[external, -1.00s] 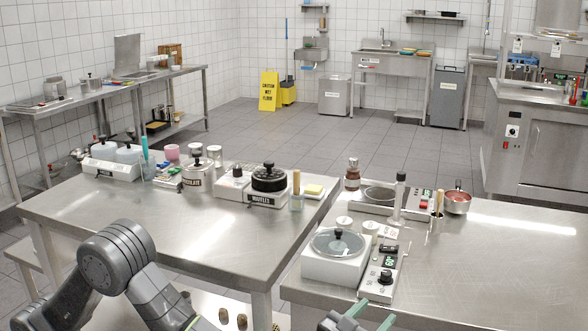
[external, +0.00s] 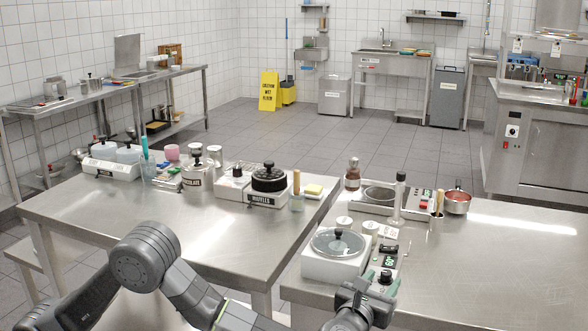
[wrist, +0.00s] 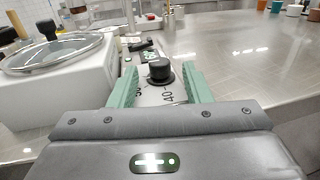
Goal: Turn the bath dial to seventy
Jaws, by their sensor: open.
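The bath dial (wrist: 160,72) is a black round knob on a white control panel with printed scale numbers; "40" shows on its near right side. In the external view the dial (external: 386,277) is partly hidden by my gripper (external: 380,284). In the wrist view my gripper (wrist: 159,78) is open, with one green finger on each side of the dial and visible gaps. A small lit green display (wrist: 150,56) sits behind the dial; its digits are too small to read surely. The white bath (external: 333,265) with a glass lid (external: 335,241) stands left of the panel.
The steel table (external: 480,270) is bare to the right of the panel. A tray unit with a bottle (external: 400,195) and a red-filled pan (external: 457,203) stand farther back. A second steel table (external: 150,225) with kitchen items stands to the left.

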